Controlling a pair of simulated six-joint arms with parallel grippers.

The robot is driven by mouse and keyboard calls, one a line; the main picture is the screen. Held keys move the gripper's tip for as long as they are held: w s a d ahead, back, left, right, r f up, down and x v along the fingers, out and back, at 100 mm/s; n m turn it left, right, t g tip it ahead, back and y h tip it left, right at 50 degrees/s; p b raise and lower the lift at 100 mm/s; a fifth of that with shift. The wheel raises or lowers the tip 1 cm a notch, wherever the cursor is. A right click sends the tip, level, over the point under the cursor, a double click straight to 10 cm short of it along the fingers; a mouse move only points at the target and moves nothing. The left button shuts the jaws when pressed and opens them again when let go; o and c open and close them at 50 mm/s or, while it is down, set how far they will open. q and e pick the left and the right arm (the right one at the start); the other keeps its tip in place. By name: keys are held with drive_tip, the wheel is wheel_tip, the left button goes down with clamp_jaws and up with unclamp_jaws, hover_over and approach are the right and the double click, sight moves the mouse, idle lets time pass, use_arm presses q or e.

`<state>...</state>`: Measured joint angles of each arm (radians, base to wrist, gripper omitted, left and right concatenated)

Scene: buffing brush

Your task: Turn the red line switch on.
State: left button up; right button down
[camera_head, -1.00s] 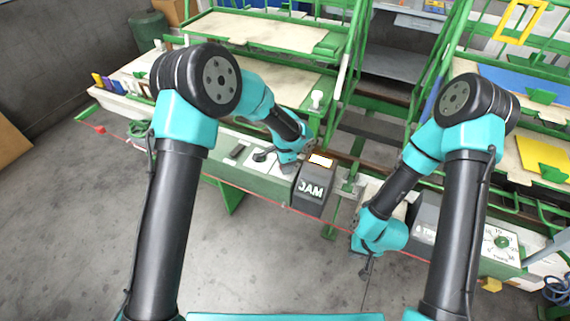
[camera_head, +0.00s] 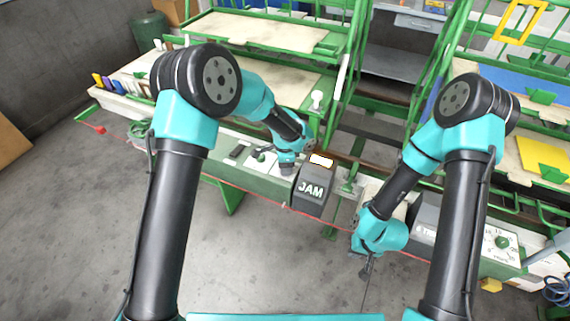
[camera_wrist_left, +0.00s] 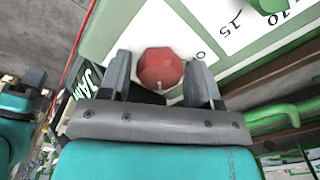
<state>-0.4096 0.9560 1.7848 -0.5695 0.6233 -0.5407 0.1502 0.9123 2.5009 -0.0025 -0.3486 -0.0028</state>
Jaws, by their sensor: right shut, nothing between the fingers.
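The red line switch is a red faceted knob (camera_wrist_left: 160,68) on a white panel, seen in the left wrist view between the two fingers of my left gripper (camera_wrist_left: 161,80). Those fingers are spread, one on each side of the knob; whether they touch it I cannot tell. In the head view my left gripper (camera_head: 287,171) points down onto the green-sided bench, just left of the dark JAM box, and the knob is hidden there. My right gripper (camera_head: 366,270) is shut and empty, hanging in front of the bench.
The JAM box (camera_head: 311,189) stands close to the right of my left gripper. A grey box with a dial panel (camera_head: 500,243) is at the right. A red line (camera_head: 262,193) runs along the bench front. The floor in front is clear.

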use_arm(q)
drive_tip(key=shift+o, duration=0.9)
wheel_tip(320, 180, up, 17)
drive_tip(key=shift+r, duration=0.2)
